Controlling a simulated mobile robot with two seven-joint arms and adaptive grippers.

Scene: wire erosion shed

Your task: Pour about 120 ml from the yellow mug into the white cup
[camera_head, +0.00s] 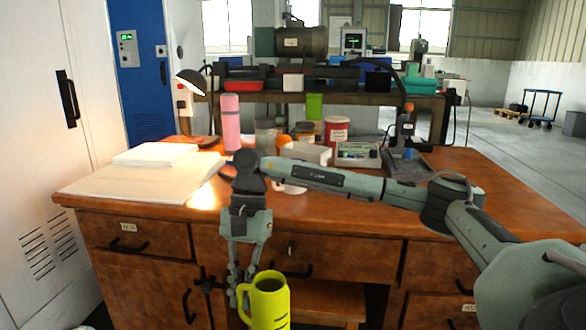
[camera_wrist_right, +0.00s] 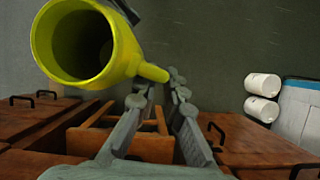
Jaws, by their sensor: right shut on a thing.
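The yellow mug (camera_head: 270,303) hangs in front of the desk, below the top's front edge. It looks nearly upright in the head view. My right gripper (camera_head: 240,290) is shut on its handle, at the mug's left side. In the right wrist view the mug (camera_wrist_right: 128,55) shows its open mouth; its inside is dark and I cannot see any liquid level. The right fingertips (camera_wrist_right: 172,82) meet at the handle there. A white rounded thing, probably the white cup (camera_head: 291,188), stands on the desk, mostly hidden behind my right forearm. My left gripper is not in view.
The wooden desk (camera_head: 130,212) holds white papers (camera_head: 145,182) and a lamp (camera_head: 193,82) at left. A pink bottle (camera_head: 230,122), jars, a red-and-white tin (camera_head: 337,131) and a white box (camera_head: 305,152) stand at the back.

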